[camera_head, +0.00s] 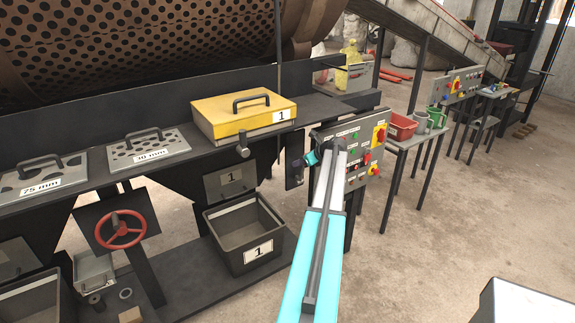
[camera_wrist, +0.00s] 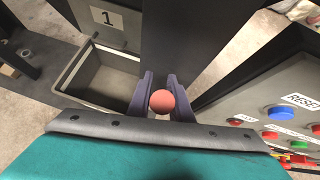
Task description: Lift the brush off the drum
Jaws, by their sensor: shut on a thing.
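The drum (camera_head: 130,45), rusty brown and perforated, fills the upper left of the head view. I cannot make out the brush on it. In the wrist view my gripper (camera_wrist: 161,76) has its two dark fingers on either side of a round red knob (camera_wrist: 162,102), shut on it. Whatever carries the knob is hidden. In the head view my turquoise arm reaches up to the left edge of the grey control panel (camera_head: 372,140), and the knob cannot be made out there.
A yellow box marked 1 (camera_head: 215,124) sits on the ledge, left of my arm. An open bin marked 1 (camera_head: 212,222) stands below; it also shows in the wrist view (camera_wrist: 75,85). A red handwheel (camera_head: 121,229) is further left.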

